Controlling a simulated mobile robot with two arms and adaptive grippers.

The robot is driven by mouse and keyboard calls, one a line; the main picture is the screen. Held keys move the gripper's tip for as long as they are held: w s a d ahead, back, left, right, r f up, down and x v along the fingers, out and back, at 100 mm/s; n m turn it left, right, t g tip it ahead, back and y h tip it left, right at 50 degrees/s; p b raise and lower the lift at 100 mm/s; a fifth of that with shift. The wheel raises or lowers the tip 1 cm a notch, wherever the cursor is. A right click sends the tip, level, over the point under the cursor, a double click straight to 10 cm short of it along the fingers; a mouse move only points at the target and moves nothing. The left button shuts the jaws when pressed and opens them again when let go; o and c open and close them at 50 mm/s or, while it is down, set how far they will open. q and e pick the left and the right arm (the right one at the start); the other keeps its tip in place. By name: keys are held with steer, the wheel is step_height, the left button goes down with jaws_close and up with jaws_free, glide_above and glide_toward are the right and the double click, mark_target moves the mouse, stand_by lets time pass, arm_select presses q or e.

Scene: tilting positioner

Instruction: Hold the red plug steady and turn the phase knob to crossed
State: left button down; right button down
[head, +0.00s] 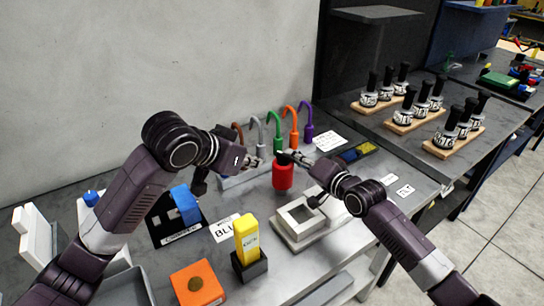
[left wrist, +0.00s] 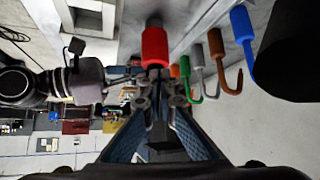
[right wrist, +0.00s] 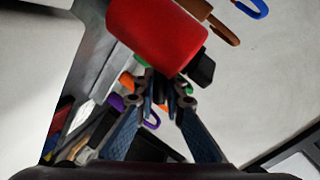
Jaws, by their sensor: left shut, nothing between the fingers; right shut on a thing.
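The red plug (head: 283,177) is a red cylinder with a black end on top, upright above the grey bench. My right gripper (head: 292,156) is shut at its black upper end and appears to hold it there. In the right wrist view the plug (right wrist: 158,35) is large, with a black piece (right wrist: 201,68) beside the fingertips (right wrist: 160,88). My left gripper (head: 256,162) is shut and empty, just left of the plug. In the left wrist view the plug (left wrist: 155,47) is just beyond the fingertips (left wrist: 158,88). I cannot make out a separate phase knob or its setting.
Colored hooks (head: 275,130) stand behind the plug. A grey square frame (head: 300,216) is in front of it. A yellow block (head: 246,238) in a black holder, an orange block (head: 197,284) and a blue block (head: 186,203) stand nearer left. Black-handled pieces on wooden boards (head: 411,119) stand at right.

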mark_target(277, 155)
steer(key=shift+f, duration=0.1)
arm_select(q)
steer(key=x, duration=0.2)
steer(key=r+x, duration=0.1)
steer(key=x, duration=0.2)
steer(key=w+x, duration=0.1)
steer(key=x, duration=0.1)
steer(key=shift+w+d, duration=0.15)
steer(key=shift+d, duration=0.25)
steer(key=shift+w+d, duration=0.4)
steer(key=shift+w, duration=0.3)
steer(key=shift+w+m+h, duration=0.3)
steer(key=shift+w+m, duration=0.1)
steer(key=shift+m, duration=0.1)
steer(key=shift+w+a+m+g+h, duration=0.1)
steer(key=shift+w+m+g+h, duration=0.35)
steer(key=shift+m+g+h, duration=0.35)
arm_select(e)
steer(key=shift+a, duration=0.1)
arm_select(q)
steer(key=shift+s, duration=0.1)
